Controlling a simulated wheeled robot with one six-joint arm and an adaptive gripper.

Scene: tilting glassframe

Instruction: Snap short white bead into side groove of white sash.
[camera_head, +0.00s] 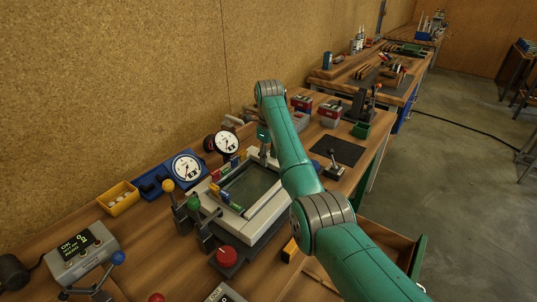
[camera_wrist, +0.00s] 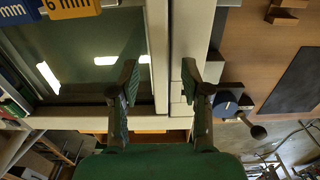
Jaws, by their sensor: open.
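The white sash (camera_head: 265,222) lies flat on the bench around a grey-green glass pane (camera_head: 252,186). My gripper (camera_head: 264,156) points down at the far end of the sash. In the wrist view my gripper (camera_wrist: 160,82) is open, with one finger over the glass side and the other over the outer side of the pale frame. Between the fingers run a narrow white strip (camera_wrist: 157,40) and a wider pale frame member (camera_wrist: 191,30), split by a dark line. I cannot tell whether the narrow strip is the short bead. Nothing is visibly held.
Colored blocks, one marked 6 mm (camera_wrist: 70,7), lie along the sash. Toggle clamps with green (camera_head: 193,202) and yellow knobs stand at its near left. A red button (camera_head: 227,255) is in front. A small lever (camera_head: 333,165) and dark mat (camera_head: 336,150) lie beyond right.

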